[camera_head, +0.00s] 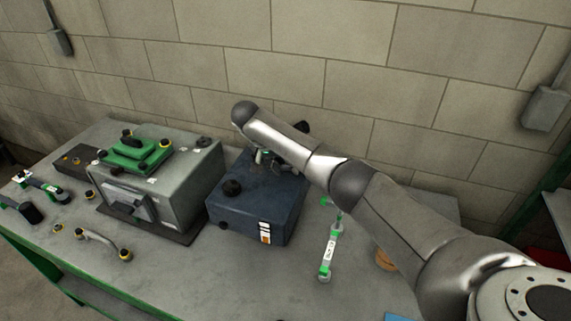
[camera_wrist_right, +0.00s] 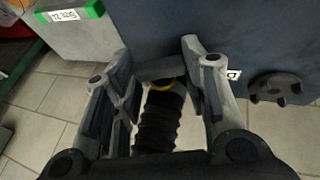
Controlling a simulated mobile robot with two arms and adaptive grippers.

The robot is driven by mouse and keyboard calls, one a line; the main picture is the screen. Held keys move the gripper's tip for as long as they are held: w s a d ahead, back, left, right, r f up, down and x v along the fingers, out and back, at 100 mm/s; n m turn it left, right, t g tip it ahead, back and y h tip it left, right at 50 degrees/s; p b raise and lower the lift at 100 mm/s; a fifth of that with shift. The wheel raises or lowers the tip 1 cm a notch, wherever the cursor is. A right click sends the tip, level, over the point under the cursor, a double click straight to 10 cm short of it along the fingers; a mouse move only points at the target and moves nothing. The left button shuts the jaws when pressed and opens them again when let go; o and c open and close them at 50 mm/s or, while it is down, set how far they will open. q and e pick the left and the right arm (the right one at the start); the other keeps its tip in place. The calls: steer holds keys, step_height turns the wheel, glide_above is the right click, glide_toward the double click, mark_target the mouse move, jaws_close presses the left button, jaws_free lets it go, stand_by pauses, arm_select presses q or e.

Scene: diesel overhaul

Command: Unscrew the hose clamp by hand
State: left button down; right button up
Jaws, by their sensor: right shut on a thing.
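My right gripper (camera_head: 266,158) is over the top of the dark blue box (camera_head: 225,212), and my arm hides part of it in the head view. In the wrist view the right gripper (camera_wrist_right: 162,62) has its two fingers on either side of a dark grey piece (camera_wrist_right: 160,69), which appears to be the hose clamp. A black ribbed hose (camera_wrist_right: 157,122) with a yellow ring (camera_wrist_right: 163,84) at its end lies between the fingers, right by this piece. The clamp cannot be made out in the head view. My left gripper is not in view.
A green-ended white tool (camera_head: 330,250) lies to the right. A curved pipe (camera_head: 100,240) lies at the front left. The wall is close behind.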

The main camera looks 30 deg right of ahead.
steer(key=shift+r, duration=0.1)
steer(key=o, duration=1)
steer(key=v, duration=1.2)
